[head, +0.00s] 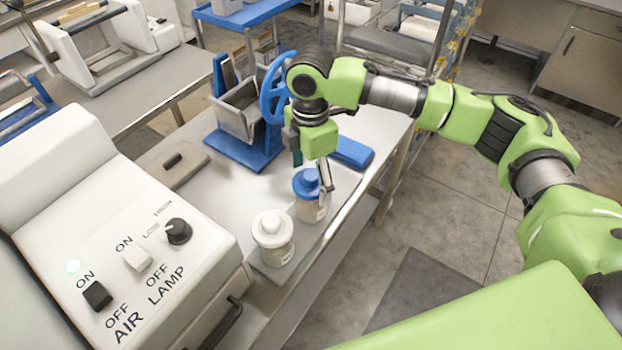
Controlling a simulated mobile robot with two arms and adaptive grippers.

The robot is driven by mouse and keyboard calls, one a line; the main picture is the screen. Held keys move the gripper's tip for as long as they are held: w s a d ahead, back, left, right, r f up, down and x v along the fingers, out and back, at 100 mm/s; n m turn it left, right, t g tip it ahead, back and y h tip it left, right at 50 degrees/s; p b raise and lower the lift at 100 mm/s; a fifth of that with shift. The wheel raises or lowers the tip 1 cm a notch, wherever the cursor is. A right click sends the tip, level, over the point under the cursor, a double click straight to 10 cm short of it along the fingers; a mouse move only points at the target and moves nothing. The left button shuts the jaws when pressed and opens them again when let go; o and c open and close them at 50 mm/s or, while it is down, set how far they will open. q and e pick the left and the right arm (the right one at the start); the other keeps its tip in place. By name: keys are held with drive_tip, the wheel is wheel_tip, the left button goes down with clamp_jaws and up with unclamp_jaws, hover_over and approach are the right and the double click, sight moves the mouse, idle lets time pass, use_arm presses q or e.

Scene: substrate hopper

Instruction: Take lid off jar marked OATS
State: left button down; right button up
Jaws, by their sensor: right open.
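A jar with a blue lid (306,182) stands near the front edge of the steel bench. A jar with a white lid (270,228) stands just nearer to me, to its lower left. Both lids are on, each with a raised knob. The jar labels are too small to read, so I cannot tell which is marked OATS. My right gripper (312,177) points down at the blue lid, its fingers open around or just above the knob. Contact cannot be told. The gripper partly hides the blue-lidded jar. My left gripper is out of view.
A blue-framed hopper device with a handwheel (275,88) stands behind the jars. A blue block (352,152) lies to the right of my gripper. A white switch box (120,240) fills the left. Past the bench's right edge (375,185) is open floor.

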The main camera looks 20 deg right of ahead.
sight(310, 175)
drive_tip(key=c, duration=0.9)
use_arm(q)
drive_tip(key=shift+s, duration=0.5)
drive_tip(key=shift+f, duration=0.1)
use_arm(e)
drive_tip(key=shift+r+b, duration=0.3)
drive_tip(key=shift+r, duration=0.15)
wheel_tip(310, 175, up, 2)
drive_tip(key=shift+s+a+r+b, duration=0.1)
drive_tip(key=shift+s+r+b, duration=0.1)
drive_tip(key=shift+b, duration=0.35)
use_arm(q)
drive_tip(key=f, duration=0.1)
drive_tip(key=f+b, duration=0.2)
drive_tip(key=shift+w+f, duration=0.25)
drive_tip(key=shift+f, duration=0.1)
use_arm(e)
drive_tip(key=s+r, duration=0.3)
drive_tip(key=s, duration=0.1)
drive_tip(key=s+a+r, duration=0.1)
drive_tip(key=s+r, duration=0.2)
drive_tip(key=s, duration=0.2)
drive_tip(key=s+a+r, duration=0.1)
drive_tip(key=s+r, duration=0.2)
drive_tip(key=s, duration=0.1)
drive_tip(key=shift+s+r, duration=0.3)
drive_tip(key=shift+r, duration=0.05)
